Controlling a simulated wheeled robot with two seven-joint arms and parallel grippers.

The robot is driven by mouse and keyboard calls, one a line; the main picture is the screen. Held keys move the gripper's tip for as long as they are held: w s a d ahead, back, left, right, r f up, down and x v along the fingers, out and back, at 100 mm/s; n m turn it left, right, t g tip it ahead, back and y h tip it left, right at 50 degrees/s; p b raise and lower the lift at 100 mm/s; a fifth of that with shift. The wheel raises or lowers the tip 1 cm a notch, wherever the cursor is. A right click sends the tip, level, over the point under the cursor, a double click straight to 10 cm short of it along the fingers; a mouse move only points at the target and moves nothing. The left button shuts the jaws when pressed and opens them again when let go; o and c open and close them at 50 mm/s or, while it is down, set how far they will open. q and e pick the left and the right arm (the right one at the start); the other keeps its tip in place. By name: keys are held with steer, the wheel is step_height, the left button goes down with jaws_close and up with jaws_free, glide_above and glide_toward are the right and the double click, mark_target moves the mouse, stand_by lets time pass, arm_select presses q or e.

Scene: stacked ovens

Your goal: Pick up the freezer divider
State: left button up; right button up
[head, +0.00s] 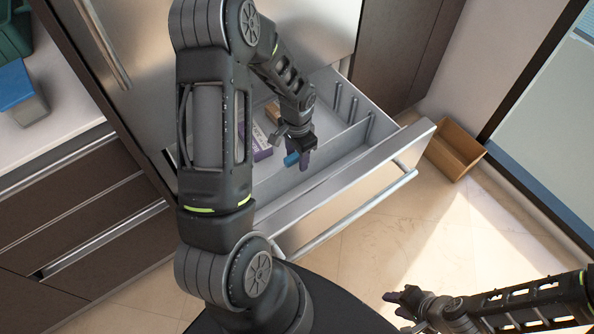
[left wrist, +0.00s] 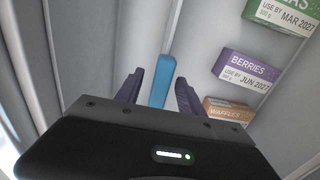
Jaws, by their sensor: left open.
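A narrow blue strip (head: 291,159), which looks like the freezer divider, is in the open freezer drawer (head: 330,194). In the left wrist view the blue strip (left wrist: 163,80) shows between the two purple fingers of my left gripper (left wrist: 158,92). The fingers stand on either side of it, with gaps visible. My left gripper (head: 298,159) is open and reaches down into the drawer. The lower end of the strip is hidden behind the gripper body in the wrist view. My right gripper (head: 397,299) is low at the right, away from the drawer; its finger gap is unclear.
In the drawer lie a purple berries box (left wrist: 245,68), an orange waffles box (left wrist: 229,110) and a green box (left wrist: 283,14), beside the strip. A low grey wall (head: 345,142) runs along the drawer. An open brown box (head: 455,150) stands on the floor at right.

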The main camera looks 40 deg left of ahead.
mark_target(297, 171)
arm_select(q)
step_height(297, 171, down, 3)
steer(key=shift+r, duration=0.15)
stand_by(0.5)
jaws_close()
stand_by(1.3)
